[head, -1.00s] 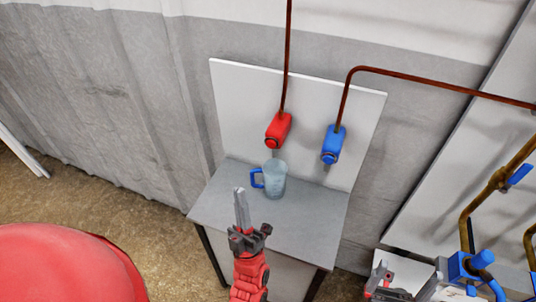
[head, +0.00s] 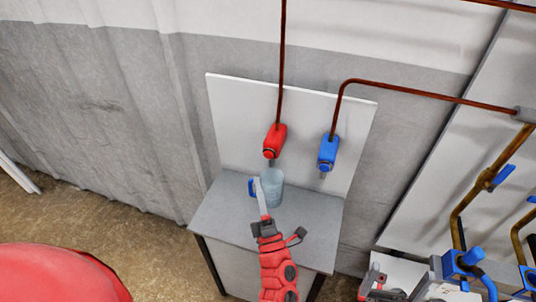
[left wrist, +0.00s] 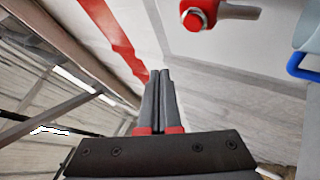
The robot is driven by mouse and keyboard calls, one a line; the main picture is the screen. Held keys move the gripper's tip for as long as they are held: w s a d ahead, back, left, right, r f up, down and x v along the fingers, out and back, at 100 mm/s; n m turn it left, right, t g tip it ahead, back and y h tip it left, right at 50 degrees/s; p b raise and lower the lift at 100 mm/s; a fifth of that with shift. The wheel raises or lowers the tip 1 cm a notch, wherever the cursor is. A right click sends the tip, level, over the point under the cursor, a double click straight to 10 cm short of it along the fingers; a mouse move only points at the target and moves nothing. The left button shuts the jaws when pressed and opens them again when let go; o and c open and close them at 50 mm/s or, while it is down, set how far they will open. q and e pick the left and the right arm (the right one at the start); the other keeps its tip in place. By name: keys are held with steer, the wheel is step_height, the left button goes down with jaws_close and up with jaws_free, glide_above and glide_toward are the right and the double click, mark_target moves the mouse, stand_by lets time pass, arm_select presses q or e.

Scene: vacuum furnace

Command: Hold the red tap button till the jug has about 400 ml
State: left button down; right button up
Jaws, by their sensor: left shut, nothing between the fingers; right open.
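The red tap (head: 275,141) is on the white back panel, with its spout above the jug. The jug (head: 272,188) is clear and bluish with a blue handle (head: 252,188), upright on the grey table. Its water level cannot be read. My left gripper (head: 258,186) is shut and empty, its fingers overlapping the jug and handle in the head view. In the left wrist view the shut fingers (left wrist: 160,76) point below and left of the red tap's round button (left wrist: 194,20), apart from it. The jug's edge (left wrist: 306,38) shows at the right. My right gripper (head: 402,284) is open at the lower right.
A blue tap (head: 327,152) is to the right of the red one. The grey table (head: 222,208) is otherwise bare. Brown pipes (head: 460,215) with blue valve handles stand at the right, near my right gripper.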

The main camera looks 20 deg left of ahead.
mark_target(266, 152)
arm_select(q)
steer(key=w, duration=0.7)
steer(key=shift+b, duration=0.45)
steer(key=shift+d, duration=0.1)
stand_by(1.4)
steer(key=shift+w+b, duration=0.45)
steer(key=shift+b, duration=0.2)
steer(key=shift+w+b, duration=0.45)
stand_by(4.2)
